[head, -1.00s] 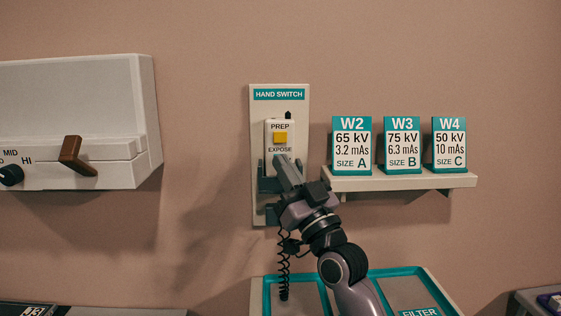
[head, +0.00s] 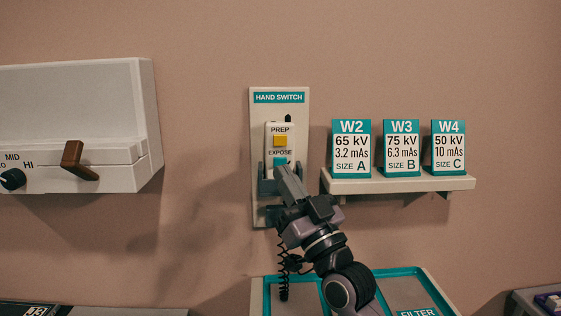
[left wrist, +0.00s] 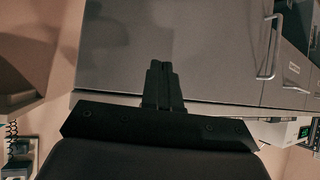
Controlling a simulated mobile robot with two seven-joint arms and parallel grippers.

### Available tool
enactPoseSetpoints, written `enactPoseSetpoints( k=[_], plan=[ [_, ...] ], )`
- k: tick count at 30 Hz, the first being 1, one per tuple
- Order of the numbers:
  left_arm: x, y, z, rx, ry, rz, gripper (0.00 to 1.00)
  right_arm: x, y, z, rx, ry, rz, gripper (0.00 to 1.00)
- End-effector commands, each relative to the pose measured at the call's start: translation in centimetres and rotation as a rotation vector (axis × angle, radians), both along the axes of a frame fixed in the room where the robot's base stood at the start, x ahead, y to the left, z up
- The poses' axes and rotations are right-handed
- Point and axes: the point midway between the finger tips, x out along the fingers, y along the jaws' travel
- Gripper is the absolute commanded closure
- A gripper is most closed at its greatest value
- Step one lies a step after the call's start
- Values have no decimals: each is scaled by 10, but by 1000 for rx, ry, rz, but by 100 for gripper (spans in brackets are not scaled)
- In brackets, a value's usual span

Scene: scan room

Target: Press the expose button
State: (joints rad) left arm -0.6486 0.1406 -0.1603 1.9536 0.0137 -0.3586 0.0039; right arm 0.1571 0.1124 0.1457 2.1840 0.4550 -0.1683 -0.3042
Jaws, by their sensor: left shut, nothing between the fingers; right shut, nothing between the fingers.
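The hand switch (head: 271,133) hangs in a holder on a pale wall plate (head: 256,208) in the head view. Its yellow PREP button (head: 280,141) is in plain sight. Below it the teal EXPOSE button (head: 280,161) shows its upper part; my right gripper covers the lower part. My right gripper (head: 281,170) is shut and empty, its fingertips at the lower edge of the EXPOSE button. I cannot tell whether they touch it. My left gripper (left wrist: 163,85) is shut and empty in the left wrist view, in front of a grey cabinet.
A small shelf (head: 400,184) with three setting cards stands right of the switch. A white wall unit (head: 100,110) with a brown lever (head: 76,160) is at left. A teal-rimmed tray (head: 430,282) lies below. A coiled cord (head: 283,275) hangs under the switch.

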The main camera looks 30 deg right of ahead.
Motion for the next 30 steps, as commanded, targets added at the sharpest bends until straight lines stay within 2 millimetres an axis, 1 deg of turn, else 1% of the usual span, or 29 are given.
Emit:
enactPoseSetpoints(
  k=[3,9,30],
  plan=[
    [0,0,5,0,0,0,100,-11,7,1,0,1,1,100],
    [0,0,8,0,0,0,100,-23,14,0,0,1,0,100],
    [0,0,7,0,0,0,100,-24,15,0,0,-1,0,100]
  ],
)
